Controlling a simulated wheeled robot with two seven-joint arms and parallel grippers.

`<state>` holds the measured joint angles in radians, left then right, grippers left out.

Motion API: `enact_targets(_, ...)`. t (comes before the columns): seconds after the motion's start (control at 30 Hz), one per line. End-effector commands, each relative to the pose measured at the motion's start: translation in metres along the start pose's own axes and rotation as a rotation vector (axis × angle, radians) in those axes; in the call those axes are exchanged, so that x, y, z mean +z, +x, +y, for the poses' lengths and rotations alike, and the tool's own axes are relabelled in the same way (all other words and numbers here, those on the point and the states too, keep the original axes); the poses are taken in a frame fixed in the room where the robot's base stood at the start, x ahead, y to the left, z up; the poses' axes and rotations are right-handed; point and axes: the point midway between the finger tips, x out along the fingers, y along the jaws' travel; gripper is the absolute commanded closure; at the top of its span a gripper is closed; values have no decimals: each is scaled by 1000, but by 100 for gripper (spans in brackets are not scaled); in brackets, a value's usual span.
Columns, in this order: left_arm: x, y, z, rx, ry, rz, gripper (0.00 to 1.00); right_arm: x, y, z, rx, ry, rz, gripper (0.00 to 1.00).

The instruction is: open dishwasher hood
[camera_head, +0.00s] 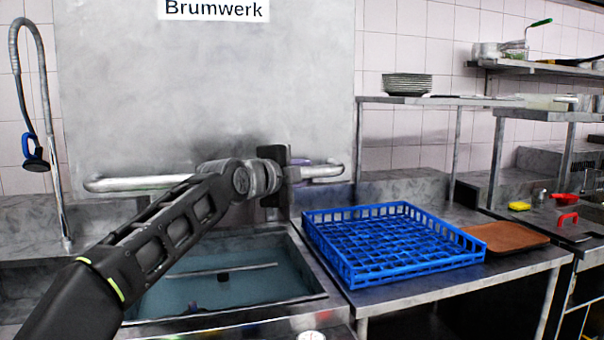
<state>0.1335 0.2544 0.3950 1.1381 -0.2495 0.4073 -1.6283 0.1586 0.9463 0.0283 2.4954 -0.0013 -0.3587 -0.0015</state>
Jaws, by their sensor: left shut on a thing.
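The dishwasher hood (205,85) is a large grey metal box with a "Brumwerk" label, upper left of centre. Its long bar handle (130,183) runs across its lower front. My left gripper (300,174) is shut on the handle towards its right end; my own wrist partly hides the fingers. Below the hood, the wash basin (215,290) shows bluish water, with a gap between it and the hood's lower edge. My right gripper is out of view.
A blue dish rack (385,245) stands on the metal counter right of the basin, beside a brown tray (505,237). A spray hose (40,110) hangs at the left. Stacked plates (407,84) sit on a shelf at the back.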

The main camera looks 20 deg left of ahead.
Motion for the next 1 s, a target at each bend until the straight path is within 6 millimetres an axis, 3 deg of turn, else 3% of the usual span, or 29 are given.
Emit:
enact_targets(0.07, 0, 1, 3, 7, -2, 2, 100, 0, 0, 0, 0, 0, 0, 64)
enact_targets(0.1, 0, 1, 3, 7, -2, 2, 73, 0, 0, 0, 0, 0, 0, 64)
enact_targets(0.33, 0, 1, 2, 4, -1, 1, 55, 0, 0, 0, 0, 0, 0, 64)
enact_targets(0.77, 0, 0, 3, 5, 0, 0, 55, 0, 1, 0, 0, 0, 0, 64)
enact_targets(1.0, 1, -23, 4, 3, 1, -2, 55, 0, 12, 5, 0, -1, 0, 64)
